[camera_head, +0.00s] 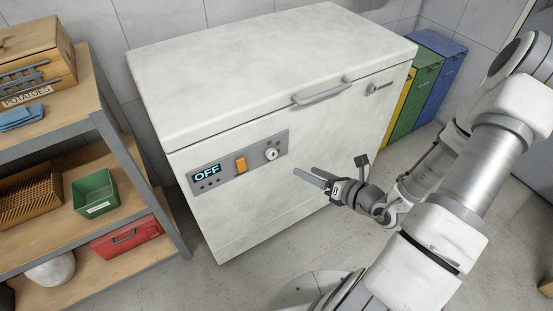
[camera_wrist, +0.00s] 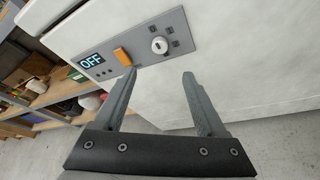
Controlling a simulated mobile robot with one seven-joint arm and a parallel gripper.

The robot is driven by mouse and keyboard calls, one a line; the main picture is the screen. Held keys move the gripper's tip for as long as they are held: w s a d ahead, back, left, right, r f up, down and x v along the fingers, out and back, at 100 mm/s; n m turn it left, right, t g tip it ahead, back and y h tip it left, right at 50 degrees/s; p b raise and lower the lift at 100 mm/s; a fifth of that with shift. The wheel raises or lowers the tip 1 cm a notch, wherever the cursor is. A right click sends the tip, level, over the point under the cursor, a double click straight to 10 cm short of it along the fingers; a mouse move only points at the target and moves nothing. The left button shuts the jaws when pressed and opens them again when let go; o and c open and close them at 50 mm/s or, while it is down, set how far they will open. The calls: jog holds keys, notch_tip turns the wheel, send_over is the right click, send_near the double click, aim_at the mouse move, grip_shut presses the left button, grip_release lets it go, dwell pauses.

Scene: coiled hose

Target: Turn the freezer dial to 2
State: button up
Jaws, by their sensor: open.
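A white chest freezer (camera_head: 240,195) stands in the middle of the head view with its lid closed. On its front is a grey control panel (camera_head: 226,171) with a display (camera_head: 206,172) reading OFF, an orange switch (camera_head: 241,165) and a round white dial (camera_head: 271,154). The dial also shows in the wrist view (camera_wrist: 159,45), beyond and between my fingertips; the setting it points to is too small to read. My gripper (camera_head: 318,178) is open and empty, to the lower right of the dial and apart from it. In the wrist view its two fingers (camera_wrist: 160,75) point toward the panel.
A shelf at left holds a potato crate (camera_head: 35,65), a green bin (camera_head: 95,193) and a red case (camera_head: 127,238). Yellow, green and blue bins (camera_head: 425,85) stand at the freezer's right. A handle (camera_head: 322,93) juts from the lid. Floor before the freezer is clear.

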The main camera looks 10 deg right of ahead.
aim_at(273, 156)
jog(key=b+x, duration=0.3)
jog(key=x, duration=1.1)
jog(key=shift+w+b, duration=0.15)
jog(key=shift+b, duration=0.2)
grip_shut()
